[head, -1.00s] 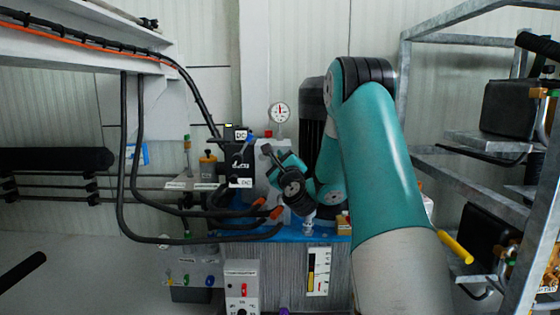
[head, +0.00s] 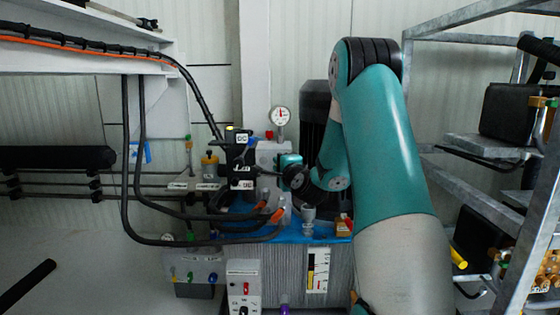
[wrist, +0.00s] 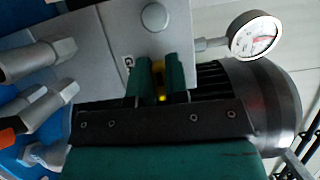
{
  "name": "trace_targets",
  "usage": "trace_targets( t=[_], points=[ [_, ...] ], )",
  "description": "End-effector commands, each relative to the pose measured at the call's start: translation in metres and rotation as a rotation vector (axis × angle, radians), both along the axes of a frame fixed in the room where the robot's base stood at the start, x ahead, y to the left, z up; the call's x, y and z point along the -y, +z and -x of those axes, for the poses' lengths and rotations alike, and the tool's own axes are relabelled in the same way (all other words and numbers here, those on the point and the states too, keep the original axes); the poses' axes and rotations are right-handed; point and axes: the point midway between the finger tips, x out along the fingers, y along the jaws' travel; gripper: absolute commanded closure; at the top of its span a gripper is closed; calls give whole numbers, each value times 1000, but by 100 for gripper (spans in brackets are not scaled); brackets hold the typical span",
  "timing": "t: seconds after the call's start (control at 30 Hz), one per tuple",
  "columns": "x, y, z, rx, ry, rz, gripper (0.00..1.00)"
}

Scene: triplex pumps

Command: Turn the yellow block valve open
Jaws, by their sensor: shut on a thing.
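In the wrist view the two teal fingers of my gripper (wrist: 160,82) are shut on a small yellow piece, the yellow block valve's handle (wrist: 161,92), in front of a grey metal block (wrist: 112,40). Only a narrow yellow strip shows between the fingers, so I cannot tell the handle's angle. In the head view my gripper (head: 264,174) is beside the black labelled block (head: 240,158), to its right. The valve handle cannot be made out there.
A pressure gauge (head: 280,116) stands just above my gripper; it also shows in the wrist view (wrist: 255,36). Black hoses with orange ends (head: 277,214) run below. A dark ribbed motor (head: 315,115) is behind. A metal rack (head: 490,143) stands at the right.

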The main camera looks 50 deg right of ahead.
Motion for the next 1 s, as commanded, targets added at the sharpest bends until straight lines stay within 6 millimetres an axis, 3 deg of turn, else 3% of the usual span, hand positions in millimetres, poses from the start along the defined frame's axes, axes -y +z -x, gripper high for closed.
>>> trace_targets(
  t=[0.6, 0.63, 0.73, 1.0],
  points=[
    [-1, -1, 0, -34, 3, 27, 100],
    [-1, -1, 0, -34, 3, 27, 81],
    [-1, -1, 0, -34, 2, 27, 60],
    [0, -1, 1, -32, 0, 27, 60]
  ],
)
